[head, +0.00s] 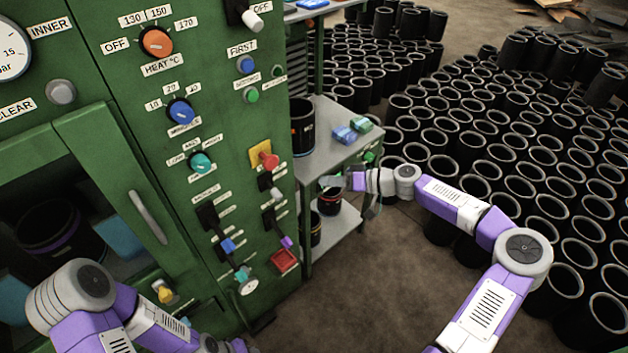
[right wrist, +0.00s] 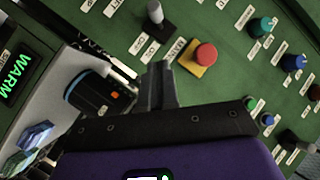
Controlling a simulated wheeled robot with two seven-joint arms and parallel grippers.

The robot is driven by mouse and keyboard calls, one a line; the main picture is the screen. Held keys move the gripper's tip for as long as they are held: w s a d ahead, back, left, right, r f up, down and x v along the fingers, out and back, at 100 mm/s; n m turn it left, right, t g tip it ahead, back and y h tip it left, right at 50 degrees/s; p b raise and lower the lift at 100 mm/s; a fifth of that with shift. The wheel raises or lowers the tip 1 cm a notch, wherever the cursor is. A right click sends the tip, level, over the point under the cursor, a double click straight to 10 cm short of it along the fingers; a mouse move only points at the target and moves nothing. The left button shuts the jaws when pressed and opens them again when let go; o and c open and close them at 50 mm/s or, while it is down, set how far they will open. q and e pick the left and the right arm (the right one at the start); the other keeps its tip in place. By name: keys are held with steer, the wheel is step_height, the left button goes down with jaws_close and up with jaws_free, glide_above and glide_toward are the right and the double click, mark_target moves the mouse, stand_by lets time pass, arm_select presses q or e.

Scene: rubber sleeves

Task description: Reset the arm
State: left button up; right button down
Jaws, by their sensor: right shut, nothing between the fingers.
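My right arm reaches in from the lower right in the head view. Its gripper (head: 330,181) is in front of the grey side table, to the right of the green machine panel (head: 225,130). In the right wrist view the gripper's fingers (right wrist: 158,85) are together and empty, with the panel behind them. A red button on a yellow plate (head: 264,158) is to the gripper's left; it also shows in the right wrist view (right wrist: 205,55). My left arm shows at the lower left, but its gripper is out of view.
The grey side table (head: 330,125) bears a black sleeve (head: 301,128) and blue and green blocks (head: 346,134). Many black sleeves (head: 500,150) crowd the floor at right. An open chamber (head: 60,215) is at left. Bare floor (head: 385,270) lies in the middle foreground.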

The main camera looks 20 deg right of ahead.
steer(key=shift+s+d+r, duration=0.15)
steer(key=shift+s+d, duration=0.15)
steer(key=shift+d, duration=0.1)
steer(key=s+a+f+m+g+h, duration=0.1)
steer(key=s+a+f+g, duration=0.15)
steer(key=a+f, duration=0.35)
steer(key=s+a+f+m+g+h, duration=0.1)
steer(key=s+a+f, duration=0.3)
steer(key=a+f, duration=0.25)
steer(key=s+a+f+g, duration=0.2)
steer(key=s+a+f, duration=0.1)
steer(key=a+f, duration=0.25)
steer(key=s+d+f+m+g+h, duration=0.1)
steer(key=s+f+h, duration=0.2)
steer(key=s+f, duration=0.3)
steer(key=s+d+f+m+g+h, duration=0.1)
steer(key=s+f, duration=0.5)
steer(key=s, duration=0.7)
steer(key=shift+s+d+m+h, duration=0.15)
steer(key=shift+d+m+h, duration=0.4)
steer(key=shift+h, duration=0.45)
steer(key=shift+a, duration=0.1)
